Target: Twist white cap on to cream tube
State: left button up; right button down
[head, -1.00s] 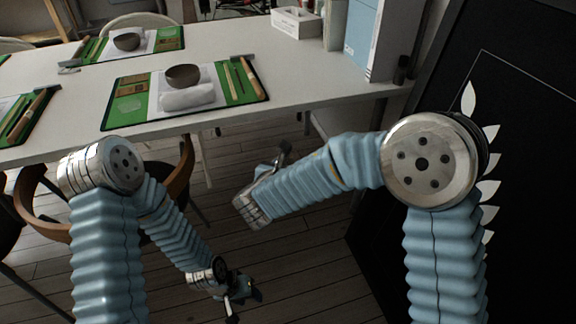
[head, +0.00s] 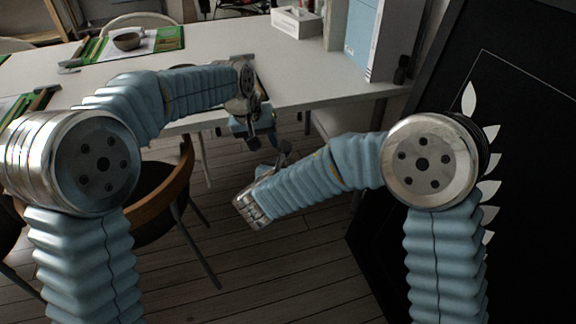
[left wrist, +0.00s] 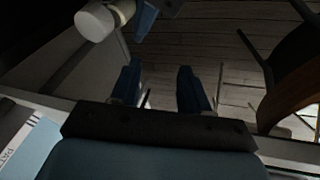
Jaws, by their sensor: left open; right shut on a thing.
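My left gripper (head: 254,130) hangs by the table's front edge. In the left wrist view its two blue fingers (left wrist: 160,88) are apart with nothing between them. My right gripper (head: 280,158) is just below and right of it in the head view. In the left wrist view a blue right finger (left wrist: 146,20) shows at the top, beside a short cream piece (left wrist: 126,10), likely the cream tube. A white cylinder (left wrist: 95,23), likely the white cap, is at the left end of the cream piece. Whether they touch is unclear. Neither can be made out in the head view.
The white table (head: 300,80) lies behind the grippers, with a tissue box (head: 296,22) and a blue-white box (head: 372,40) on it. A wooden chair (head: 165,205) stands left below my left arm. A black panel (head: 510,130) is at the right.

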pick_arm(q)
jog(key=s+d+r+n+g, duration=0.1)
jog(key=r+n, duration=0.1)
jog(key=r, duration=0.1)
jog(key=s+d+r+n+g+y, duration=0.1)
jog(key=s+d+r+n, duration=0.1)
jog(key=r+n, duration=0.1)
jog(key=s+d+r+n+g+y, duration=0.1)
jog(key=d+r+n, duration=0.1)
jog(key=r, duration=0.2)
jog(key=shift+s+d, duration=0.15)
jog(key=shift+s, duration=0.1)
jog(key=shift+s+d+r+n, duration=0.1)
jog(key=shift+s+r+n, duration=0.2)
jog(key=shift+r+n, duration=0.1)
jog(key=shift+f, duration=0.1)
jog(key=shift+w+f, duration=0.1)
jog(key=shift+f, duration=3.9)
grip_shut()
